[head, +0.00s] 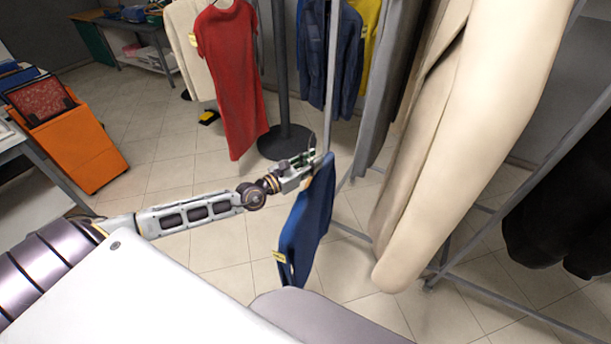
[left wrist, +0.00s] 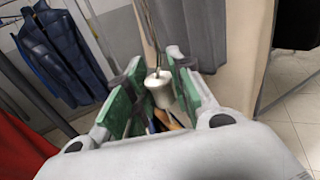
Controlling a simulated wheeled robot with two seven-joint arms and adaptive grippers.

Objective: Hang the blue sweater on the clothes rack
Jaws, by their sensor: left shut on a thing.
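The blue sweater (head: 308,225) hangs below my left gripper (head: 305,170) in the head view, with yellow tags on it. In the left wrist view my left gripper (left wrist: 158,92) has its green pads closed around the white neck of a hanger (left wrist: 160,88). A thin metal hook rises from that neck, and a bit of brown hanger shows below. The sweater is mostly hidden there by the gripper. The clothes rack (head: 333,70) is a metal frame just right of the sweater. Its top rail is out of the head view. My right gripper is not in view.
A long beige coat (head: 450,150) and grey garments (head: 378,90) hang close at right. A red dress (head: 232,70) and a dark blue jacket (head: 318,55) hang farther back. A dark round stand base (head: 287,142) is on the floor. An orange bin (head: 75,145) stands at left.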

